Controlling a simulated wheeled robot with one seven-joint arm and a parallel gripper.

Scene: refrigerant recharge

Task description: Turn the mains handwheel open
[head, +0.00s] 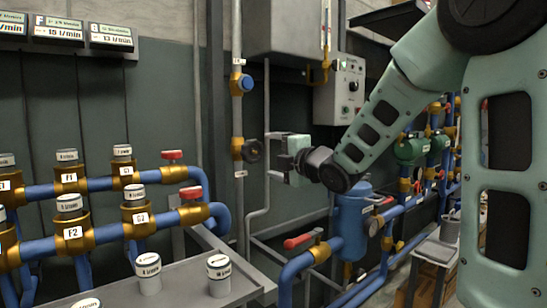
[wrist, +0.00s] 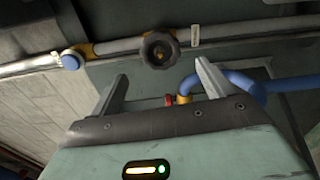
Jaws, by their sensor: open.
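The dark handwheel (head: 252,150) sits on a brass valve on the vertical grey pipe in the head view. In the wrist view the black handwheel (wrist: 159,50) shows beyond the fingertips, a little above the gap between them. My gripper (head: 277,160) is to the right of the handwheel in the head view. In the wrist view my gripper (wrist: 160,72) has its two fingers spread wide, with nothing between them. The fingers are apart from the wheel.
A blue cap (head: 248,83) sits on the same pipe above the wheel. Blue pipes with red-handled valves (head: 191,192) are at the left. A blue tank (head: 353,222) and a red lever (head: 298,241) stand below my arm. A grey control box (head: 340,92) hangs behind.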

